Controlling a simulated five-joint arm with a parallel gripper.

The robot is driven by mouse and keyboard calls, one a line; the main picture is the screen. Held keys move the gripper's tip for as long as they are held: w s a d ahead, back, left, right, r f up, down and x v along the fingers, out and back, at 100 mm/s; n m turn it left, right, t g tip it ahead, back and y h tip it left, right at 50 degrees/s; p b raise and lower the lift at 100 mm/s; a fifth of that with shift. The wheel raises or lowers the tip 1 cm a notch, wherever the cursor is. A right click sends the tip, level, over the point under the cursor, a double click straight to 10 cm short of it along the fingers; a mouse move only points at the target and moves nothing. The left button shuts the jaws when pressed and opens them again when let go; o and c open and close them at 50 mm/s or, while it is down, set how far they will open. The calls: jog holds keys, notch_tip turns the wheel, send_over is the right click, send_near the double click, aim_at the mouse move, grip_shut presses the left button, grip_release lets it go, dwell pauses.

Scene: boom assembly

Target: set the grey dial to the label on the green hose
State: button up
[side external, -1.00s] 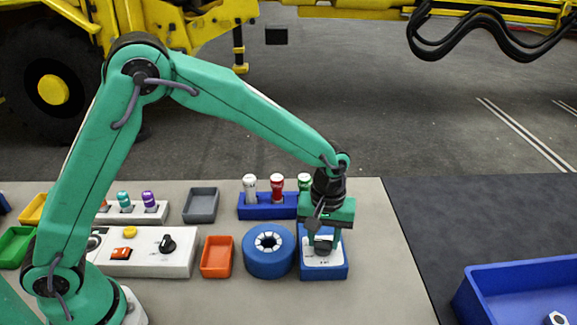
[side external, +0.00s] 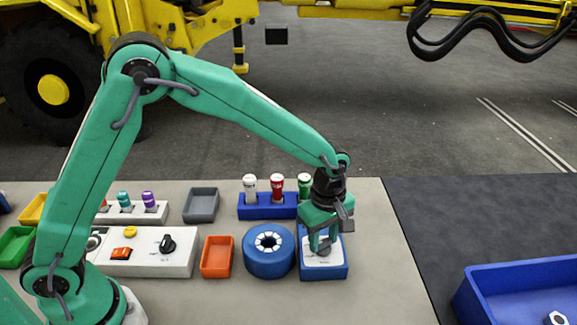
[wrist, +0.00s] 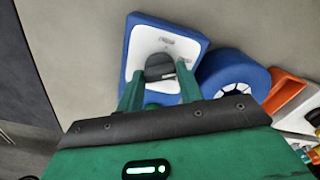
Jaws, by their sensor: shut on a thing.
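The grey dial (wrist: 160,66) sits on the white face of a blue box (side external: 338,272). My gripper (side external: 322,248) is over that box, pointing down, with its green fingers on both sides of the dial. In the wrist view my gripper (wrist: 160,82) is shut on the dial, which partly shows between the fingers. Small dark print shows on the white face, too small to read. The green hose end (side external: 304,181) stands upright in a blue rack (side external: 267,207) behind the box. I cannot read any label on it.
A blue round reel (side external: 268,262) stands just left of the box. Red and white hose ends (side external: 277,188) share the rack. An orange tray (side external: 216,257), a grey tray (side external: 201,205) and a white control panel (side external: 150,258) lie further left. The bench right of the box is clear.

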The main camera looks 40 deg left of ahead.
aim_at(324, 241)
dwell(0.4)
jog(key=o, duration=1)
jog(key=shift+r, duration=0.1)
notch_tip(324, 241, up, 7)
jog(key=shift+r, duration=0.35)
